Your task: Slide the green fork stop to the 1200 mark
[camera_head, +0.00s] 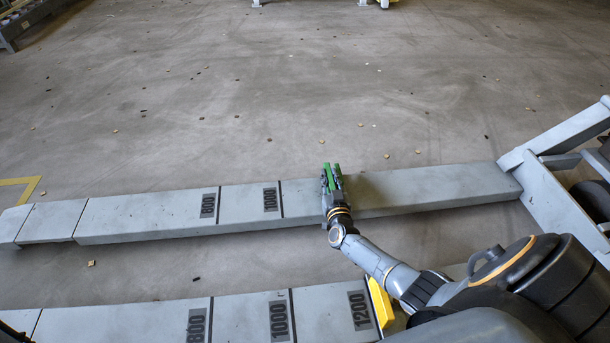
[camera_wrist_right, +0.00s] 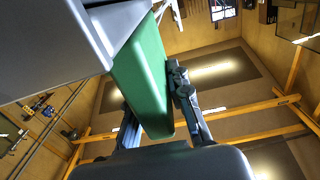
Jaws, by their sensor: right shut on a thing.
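The green fork stop (camera_head: 326,172) sits on the far grey fork (camera_head: 420,190), to the right of that fork's 1000 mark (camera_head: 270,199). My right gripper (camera_head: 332,178) is shut on the stop, with a finger on each side of it. In the right wrist view the green stop (camera_wrist_right: 142,75) shows large between the gripper's dark fingers. The 1200 mark on the far fork is not visible; my gripper and wrist cover the fork there. The near fork shows its own 1200 mark (camera_head: 360,310). My left gripper is not in view.
A yellow stop (camera_head: 380,302) stands on the near fork, just right of its 1200 mark and close to my right forearm. The grey truck frame (camera_head: 545,195) and a dark wheel (camera_head: 592,202) are at the right. The floor beyond the far fork is open, with small scattered debris.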

